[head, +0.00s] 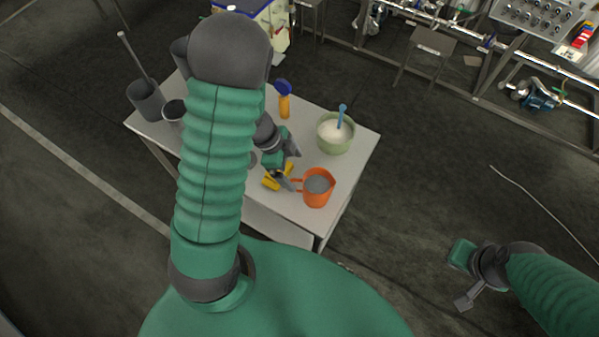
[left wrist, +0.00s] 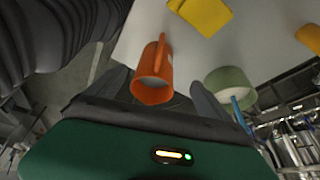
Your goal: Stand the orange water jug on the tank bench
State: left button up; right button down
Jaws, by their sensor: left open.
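The orange water jug (head: 318,187) stands upright near the right front corner of a white table (head: 355,150), with grey contents showing inside. Its handle side faces my left gripper (head: 291,168), which is open and empty beside it. In the left wrist view the jug (left wrist: 152,88) shows between the two open fingers, apart from both as far as I can see. My right gripper (head: 467,279) is at the lower right, over the floor, away from the table. I cannot tell which surface is the tank bench.
On the table are a green bowl (head: 335,133) with a blue utensil, an orange bottle (head: 284,105) with a blue top, a yellow item (head: 272,181) by the left gripper, and dark containers (head: 147,100) at left. A pipe rack (head: 470,45) stands behind. Floor at right is mostly clear.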

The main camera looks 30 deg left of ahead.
pick_arm(q)
jog(key=w+r+n+t+y, duration=0.4)
jog(key=w+r+n, duration=0.3)
jog(key=r, duration=0.1)
jog(key=s+d+r+n+g, duration=0.25)
jog(key=s+d+n, duration=0.4)
jog(key=s, duration=0.45)
notch_tip(320, 180, down, 8)
jog(key=b, duration=0.7)
jog(key=shift+g+b, duration=0.3)
jog(key=shift+g, duration=0.05)
jog(key=shift+w+d, duration=0.15)
jog(key=shift+r, duration=0.1)
